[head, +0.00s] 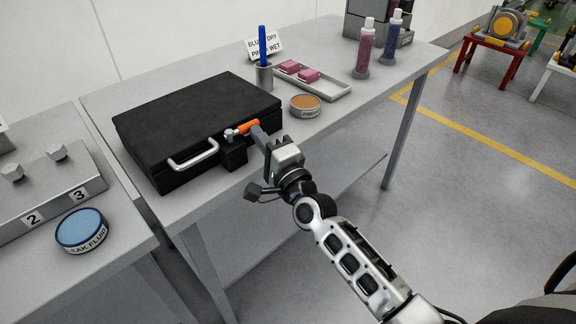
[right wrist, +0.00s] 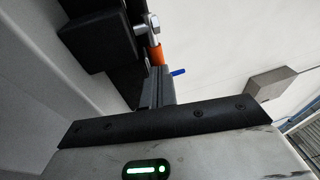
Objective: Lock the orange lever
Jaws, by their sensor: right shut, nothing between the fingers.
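The orange lever (head: 248,126) sits on the front of a black case (head: 200,110), beside a small silver fitting and a black block. My right gripper (head: 256,133) is shut with nothing between its fingers. Its fingertips are at the lever's right end; whether they touch it I cannot tell. In the right wrist view the lever (right wrist: 156,54) shows just beyond the gripper fingers (right wrist: 157,84), below a silver bolt-like part (right wrist: 154,25). The fingers hide part of the lever. My left gripper is not in view.
The case has a silver handle (head: 193,157) and lies on a grey table. Behind and right stand a cup with a blue marker (head: 262,45), a tray (head: 338,89) with pink blocks, an orange-topped tin (head: 305,105) and two bottles. A blue-topped tin (head: 81,230) is at left.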

